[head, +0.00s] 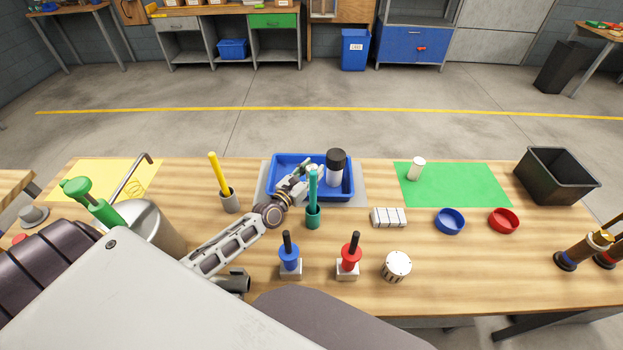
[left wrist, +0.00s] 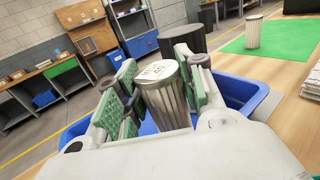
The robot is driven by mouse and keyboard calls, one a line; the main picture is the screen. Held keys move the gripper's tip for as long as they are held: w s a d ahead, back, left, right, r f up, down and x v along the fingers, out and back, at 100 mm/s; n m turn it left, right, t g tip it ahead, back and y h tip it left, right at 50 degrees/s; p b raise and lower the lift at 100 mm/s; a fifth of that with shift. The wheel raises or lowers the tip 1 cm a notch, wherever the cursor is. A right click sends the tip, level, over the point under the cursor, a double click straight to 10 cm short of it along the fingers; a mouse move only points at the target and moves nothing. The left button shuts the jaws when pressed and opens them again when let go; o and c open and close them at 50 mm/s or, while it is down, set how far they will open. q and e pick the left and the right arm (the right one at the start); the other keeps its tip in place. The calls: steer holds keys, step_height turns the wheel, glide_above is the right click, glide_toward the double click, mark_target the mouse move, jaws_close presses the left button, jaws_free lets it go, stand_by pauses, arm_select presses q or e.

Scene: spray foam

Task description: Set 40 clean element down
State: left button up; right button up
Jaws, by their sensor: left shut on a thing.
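My left gripper (head: 310,172) is over the blue tray (head: 349,190). In the left wrist view, its green-padded fingers (left wrist: 158,98) are shut on a pale pleated element (left wrist: 172,108) with dark lettering on its white top. The lettering is too small to read fully. The element looks slightly tilted there, and I cannot tell whether its base touches the tray floor. A similar white element (head: 416,169) stands on the green mat (head: 460,190). My right gripper is not in view.
Much of the green mat is bare.

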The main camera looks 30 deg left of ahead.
arm_select(q)
steer(key=shift+f, duration=1.9)
steer(key=shift+f+b, duration=0.1)
steer(key=shift+b, duration=0.35)
steer(key=o, duration=1)
steer(key=shift+s+a+p, duration=0.2)
steer(key=shift+s+p, duration=0.05)
steer(key=shift+s, duration=1)
steer(key=shift+s+a+p, duration=0.2)
steer(key=shift+s, duration=1.05)
steer(key=shift+s+a+p, duration=0.2)
steer(key=shift+s+p, duration=0.05)
steer(key=shift+s, duration=1)
